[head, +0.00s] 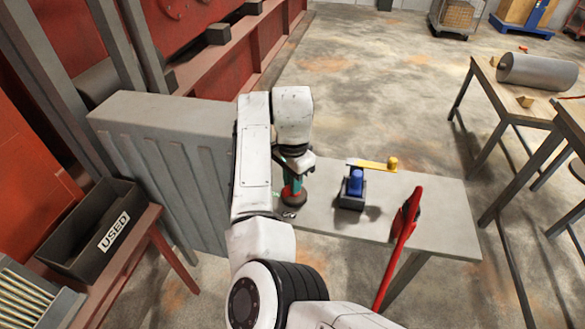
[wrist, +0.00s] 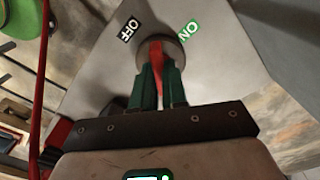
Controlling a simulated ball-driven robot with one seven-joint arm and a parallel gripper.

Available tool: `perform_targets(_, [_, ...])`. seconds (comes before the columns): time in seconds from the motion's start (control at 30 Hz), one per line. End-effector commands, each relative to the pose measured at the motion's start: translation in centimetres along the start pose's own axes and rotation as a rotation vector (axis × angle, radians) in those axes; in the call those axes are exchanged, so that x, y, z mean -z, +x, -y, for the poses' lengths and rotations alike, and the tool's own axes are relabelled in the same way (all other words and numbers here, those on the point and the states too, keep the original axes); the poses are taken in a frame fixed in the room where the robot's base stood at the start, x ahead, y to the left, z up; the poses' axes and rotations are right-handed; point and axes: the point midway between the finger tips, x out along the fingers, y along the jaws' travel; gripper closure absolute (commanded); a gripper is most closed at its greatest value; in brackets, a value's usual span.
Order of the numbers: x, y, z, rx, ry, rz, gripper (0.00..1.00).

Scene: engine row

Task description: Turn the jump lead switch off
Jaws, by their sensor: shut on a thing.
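The jump lead switch is a round dark base (wrist: 178,52) with a red handle (wrist: 157,60), on a grey tabletop. In the wrist view a black OFF label (wrist: 130,29) lies up and left of it and a green ON label (wrist: 187,32) up and right. My gripper (wrist: 158,74) has its green fingers on either side of the red handle, shut on it. In the head view my gripper (head: 292,188) points down onto the switch at the left of the table (head: 440,222). I cannot tell for sure which label the handle points to.
On the table, a blue device (head: 356,184) with a yellow lever stands right of my gripper, and a red long-handled lever (head: 402,235) rises at the front edge. A grey ribbed cabinet (head: 165,150) and a USED bin (head: 90,230) are left. Floor beyond is open.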

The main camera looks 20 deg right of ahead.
Motion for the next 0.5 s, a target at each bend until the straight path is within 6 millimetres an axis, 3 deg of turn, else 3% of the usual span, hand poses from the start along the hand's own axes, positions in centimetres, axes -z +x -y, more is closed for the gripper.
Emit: perform_targets(0.5, [0.05,-0.40,-0.31,-0.003,-0.448,0.001,1.00])
